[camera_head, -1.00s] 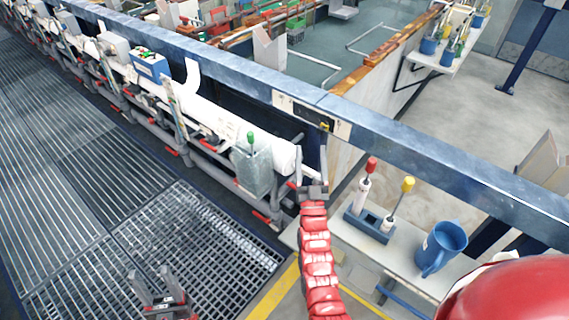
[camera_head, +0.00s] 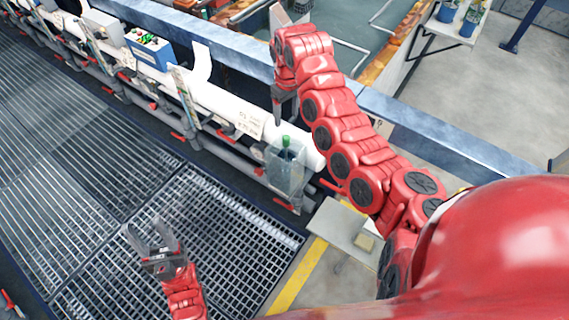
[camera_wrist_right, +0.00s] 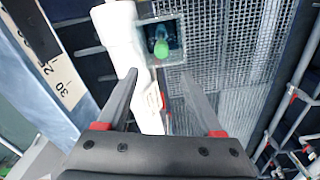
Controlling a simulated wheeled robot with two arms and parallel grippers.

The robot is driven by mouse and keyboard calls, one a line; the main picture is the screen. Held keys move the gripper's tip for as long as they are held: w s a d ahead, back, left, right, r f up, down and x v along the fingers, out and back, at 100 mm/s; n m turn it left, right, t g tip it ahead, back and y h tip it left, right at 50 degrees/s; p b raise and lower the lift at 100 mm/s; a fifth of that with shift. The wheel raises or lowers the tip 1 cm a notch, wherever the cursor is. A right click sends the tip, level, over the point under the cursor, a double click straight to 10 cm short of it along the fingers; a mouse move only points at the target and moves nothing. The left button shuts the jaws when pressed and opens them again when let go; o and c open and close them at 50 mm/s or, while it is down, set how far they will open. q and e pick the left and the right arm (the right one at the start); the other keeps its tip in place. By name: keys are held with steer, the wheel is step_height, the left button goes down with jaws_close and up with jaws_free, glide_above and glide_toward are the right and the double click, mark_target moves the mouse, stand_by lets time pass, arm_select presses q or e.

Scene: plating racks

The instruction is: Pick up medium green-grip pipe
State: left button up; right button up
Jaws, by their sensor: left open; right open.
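The green-grip pipe (camera_head: 286,143) stands upright in a clear container (camera_head: 285,175) hung at the end of the white pipe run, its green top showing. In the right wrist view, the green grip (camera_wrist_right: 161,48) lies ahead of and roughly between my fingertips, inside the clear container. The pipe's lower part is hard to make out. My right gripper (camera_head: 283,108) points down above and slightly behind the container, apart from the pipe; in the wrist view (camera_wrist_right: 159,78) it is open and empty. My left gripper (camera_head: 150,238) is open and empty over the floor grating.
A thick white pipe (camera_head: 218,105) runs along the blue rail beside the container. A blue control box (camera_head: 148,50) sits on the line further left. A light shelf (camera_head: 340,225) lies below my right arm. The floor grating (camera_head: 200,220) is clear.

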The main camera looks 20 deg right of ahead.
mark_target(287, 138)
steer(key=f, duration=0.6)
steer(key=shift+s+f, duration=0.3)
steer(key=shift+s, duration=0.1)
step_height(287, 138, down, 4)
steer(key=shift+d+r+p, duration=0.1)
steer(key=shift+r+p, duration=0.15)
steer(key=shift+p, duration=0.5)
steer(key=shift+f, duration=0.85)
steer(key=shift+f+p, duration=0.65)
steer(key=shift+p, duration=0.15)
steer(key=shift+w+f, duration=0.2)
steer(key=shift+f, duration=1.8)
